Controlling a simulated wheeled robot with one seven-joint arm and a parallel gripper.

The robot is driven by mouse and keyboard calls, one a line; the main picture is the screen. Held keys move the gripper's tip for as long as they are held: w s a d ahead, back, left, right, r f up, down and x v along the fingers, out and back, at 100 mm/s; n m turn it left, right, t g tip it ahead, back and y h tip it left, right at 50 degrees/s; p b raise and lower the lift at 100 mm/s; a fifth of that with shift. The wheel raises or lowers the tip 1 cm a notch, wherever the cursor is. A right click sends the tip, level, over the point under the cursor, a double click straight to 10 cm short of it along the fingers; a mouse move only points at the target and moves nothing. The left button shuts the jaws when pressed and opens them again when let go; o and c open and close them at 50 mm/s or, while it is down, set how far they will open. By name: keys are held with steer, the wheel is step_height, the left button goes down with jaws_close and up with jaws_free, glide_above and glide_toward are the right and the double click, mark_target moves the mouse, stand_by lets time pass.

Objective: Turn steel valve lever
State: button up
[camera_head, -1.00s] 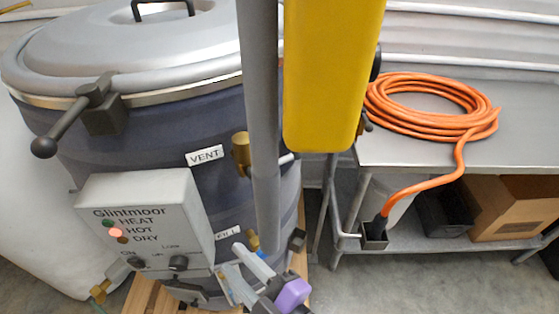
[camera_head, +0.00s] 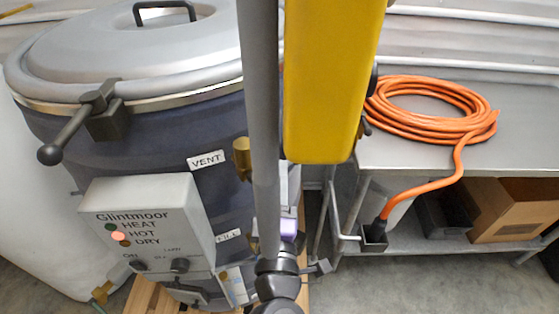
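The grey hopper (camera_head: 190,135) stands on the left with a VENT label and a FILL label on its side. A brass valve body (camera_head: 242,158) sits beside the VENT label, partly behind a grey upright pole. The steel lever is not clearly visible; the pole and my arm cover the area right of the brass valve. My gripper (camera_head: 289,212) is right of the pole, below the VENT valve's height, by the hopper's right side. Its purple part shows, but its fingertips are hidden, so contact with the lever cannot be told.
A control box (camera_head: 150,215) with an orange-red HOT light is on the hopper's front. A black ball-ended lid handle (camera_head: 70,135) sticks out at left. A steel table (camera_head: 410,165) with an orange hose coil (camera_head: 430,110) stands at right, with a cardboard box (camera_head: 520,210) below.

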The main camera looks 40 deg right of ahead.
steer(key=shift+p+x, duration=0.4)
steer(key=shift+x, duration=1.4)
jaws_close()
